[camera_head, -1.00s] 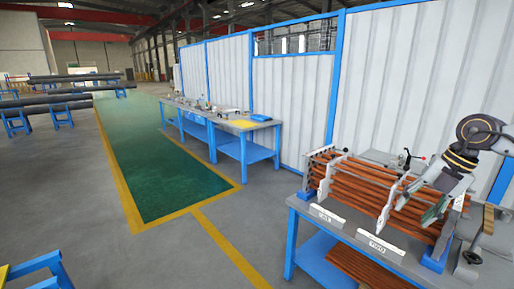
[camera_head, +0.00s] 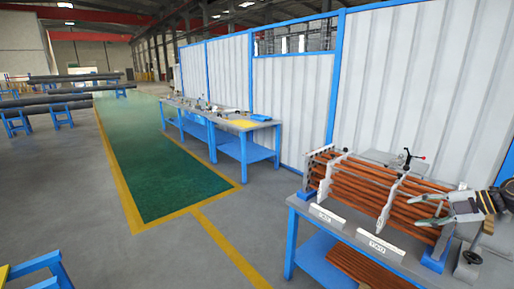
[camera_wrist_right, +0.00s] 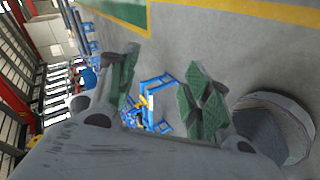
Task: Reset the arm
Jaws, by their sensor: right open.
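My right gripper (camera_head: 416,209) is at the right side of the head view, with its two green-padded fingers spread apart and pointing left. It is in front of the right end of a bundle of copper-coloured tubes (camera_head: 363,191) held in grey plates. I cannot tell whether it touches the bundle. In the right wrist view the open fingers (camera_wrist_right: 160,82) have nothing between them, only the floor and distant blue stands beyond. My left gripper is not in view.
The tube bundle rests on a grey-topped blue workbench (camera_head: 316,231), with two labelled plates (camera_head: 380,246) at its front edge. More tubes lie on the shelf below. A second blue bench (camera_head: 249,154) stands farther back. The green floor lane (camera_head: 165,170) is clear.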

